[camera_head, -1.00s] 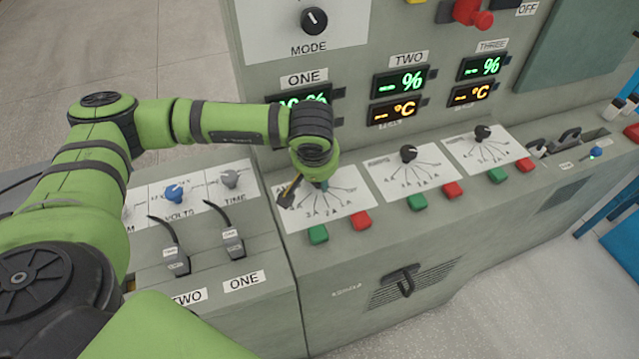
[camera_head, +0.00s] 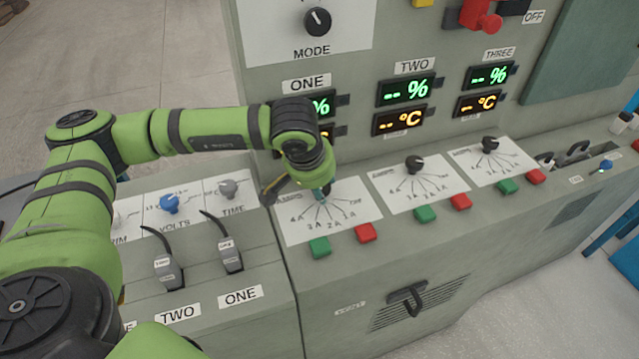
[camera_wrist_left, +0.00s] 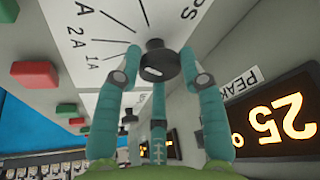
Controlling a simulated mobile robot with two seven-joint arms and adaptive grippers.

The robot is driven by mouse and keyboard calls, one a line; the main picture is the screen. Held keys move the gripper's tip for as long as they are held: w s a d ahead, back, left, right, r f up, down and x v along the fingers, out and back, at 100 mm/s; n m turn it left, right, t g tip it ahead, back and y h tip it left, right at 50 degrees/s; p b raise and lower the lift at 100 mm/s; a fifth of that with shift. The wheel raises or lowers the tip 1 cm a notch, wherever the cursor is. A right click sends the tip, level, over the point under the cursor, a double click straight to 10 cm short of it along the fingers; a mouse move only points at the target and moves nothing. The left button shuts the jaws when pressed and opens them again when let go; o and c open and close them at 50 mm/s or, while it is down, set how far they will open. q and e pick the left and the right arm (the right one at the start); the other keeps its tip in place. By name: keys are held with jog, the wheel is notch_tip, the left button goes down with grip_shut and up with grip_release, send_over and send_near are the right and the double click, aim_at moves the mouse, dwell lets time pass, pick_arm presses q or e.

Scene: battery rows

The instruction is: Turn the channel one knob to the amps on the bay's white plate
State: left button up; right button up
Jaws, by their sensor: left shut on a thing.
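The channel one dial plate (camera_head: 352,222) is white with fanned lines and amp labels such as 3A and 2A. My left gripper (camera_head: 322,192) is over the top of this plate and hides the knob in the head view. In the left wrist view the dark round knob (camera_wrist_left: 158,62) sits between the teal fingertips (camera_wrist_left: 158,70), which are shut on it. A pale mark shows on the knob's face, but I cannot tell which amp line it points to. I see no separate bay plate with an amps figure that I can identify. My right gripper is not in view.
A green button (camera_head: 320,247) and a red button (camera_head: 366,233) lie below the dial. Channel two (camera_head: 414,164) and three (camera_head: 490,145) knobs stand to the right. Levers (camera_head: 228,245) stand to the left. The ONE display (camera_head: 322,106) is partly behind my arm; 25 shows in the wrist view.

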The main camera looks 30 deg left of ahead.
pick_arm(q)
jog(key=shift+w+a+r, duration=0.1)
jog(key=shift+w+r, duration=0.2)
jog(key=o, duration=1.1)
jog(key=shift+o, duration=0.2)
jog(key=shift+f, duration=0.15)
jog(key=shift+s, duration=0.15)
jog(key=v, duration=1.2)
